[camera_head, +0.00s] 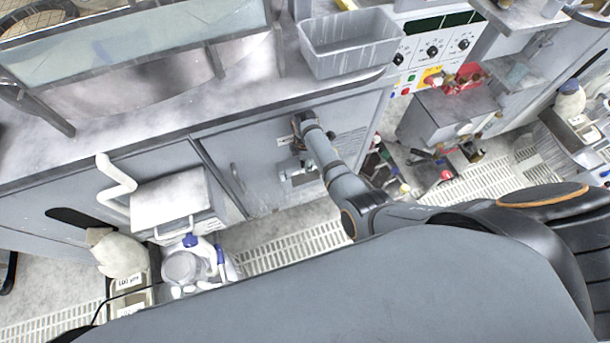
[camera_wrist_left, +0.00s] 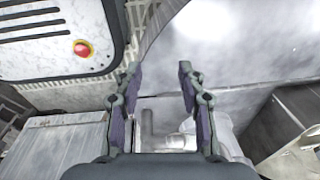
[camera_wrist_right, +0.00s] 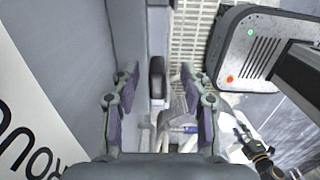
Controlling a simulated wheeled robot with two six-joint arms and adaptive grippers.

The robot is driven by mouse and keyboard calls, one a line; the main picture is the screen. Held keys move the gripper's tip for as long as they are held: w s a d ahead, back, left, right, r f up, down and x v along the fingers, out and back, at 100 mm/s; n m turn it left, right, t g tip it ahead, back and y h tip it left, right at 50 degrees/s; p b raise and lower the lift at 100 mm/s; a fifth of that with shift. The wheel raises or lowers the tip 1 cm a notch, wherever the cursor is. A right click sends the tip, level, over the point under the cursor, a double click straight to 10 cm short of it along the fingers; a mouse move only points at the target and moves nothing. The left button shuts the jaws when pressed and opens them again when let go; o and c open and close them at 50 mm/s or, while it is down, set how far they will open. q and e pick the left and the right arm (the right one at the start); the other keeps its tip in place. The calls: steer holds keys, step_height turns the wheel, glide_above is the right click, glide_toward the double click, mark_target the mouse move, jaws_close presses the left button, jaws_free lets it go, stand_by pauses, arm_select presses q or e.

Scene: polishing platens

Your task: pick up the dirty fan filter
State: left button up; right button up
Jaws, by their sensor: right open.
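I cannot make out the dirty fan filter for certain in any view. In the left wrist view my left gripper (camera_wrist_left: 157,70) has its two fingers apart with nothing between them. My left gripper does not show in the head view. In the right wrist view my right gripper (camera_wrist_right: 158,72) is open and empty, beside a flat grey panel (camera_wrist_right: 70,50).
A grey plastic bin (camera_head: 347,50) stands on the bench top (camera_head: 180,115). A white box with a handle (camera_head: 170,200) and a clear jug with a blue cap (camera_head: 186,265) stand below. A knob panel (camera_head: 432,52) is at upper right. Floor grating (camera_head: 300,245) shows in front.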

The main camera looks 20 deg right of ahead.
steer(key=shift+f, duration=0.3)
jaws_close()
steer(key=shift+r, duration=0.1)
